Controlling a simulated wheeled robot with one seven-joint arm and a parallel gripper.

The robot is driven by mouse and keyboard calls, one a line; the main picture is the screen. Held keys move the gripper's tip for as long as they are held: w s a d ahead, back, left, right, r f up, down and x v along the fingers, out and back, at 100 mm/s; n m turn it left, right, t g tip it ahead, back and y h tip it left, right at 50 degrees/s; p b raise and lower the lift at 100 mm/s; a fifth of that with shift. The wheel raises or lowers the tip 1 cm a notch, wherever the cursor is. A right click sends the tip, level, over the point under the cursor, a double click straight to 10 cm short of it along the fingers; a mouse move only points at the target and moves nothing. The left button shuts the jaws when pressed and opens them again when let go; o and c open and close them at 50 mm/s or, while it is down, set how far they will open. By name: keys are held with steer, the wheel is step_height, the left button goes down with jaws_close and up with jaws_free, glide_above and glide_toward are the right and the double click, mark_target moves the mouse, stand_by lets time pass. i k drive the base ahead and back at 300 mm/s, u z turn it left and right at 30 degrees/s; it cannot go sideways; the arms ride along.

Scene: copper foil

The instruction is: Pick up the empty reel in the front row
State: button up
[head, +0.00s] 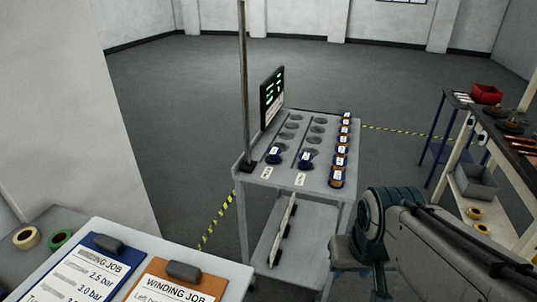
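A grey trolley (250,185) stands ahead, with rows of round recesses in its top. One dark blue reel with a white label (274,155) sits at the front of the left column. Another blue reel (305,158) sits at the front of the middle column. A reel with a copper-brown side (337,177) stands at the front of the right column, with several similar reels behind it. The reels are too small for me to tell surely which is empty. My arm shows at the lower right, apart from the reels; I see no gripper fingers.
A thin post (243,80) and a dark display with green marks (272,97) rise from the trolley's left side. Clipboards (75,270) lie on a table at the lower left. A workbench (512,135) stands at the right. Open floor lies beyond the trolley.

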mark_target(307, 158)
steer(key=u, duration=0.05)
steer(key=i, duration=1)
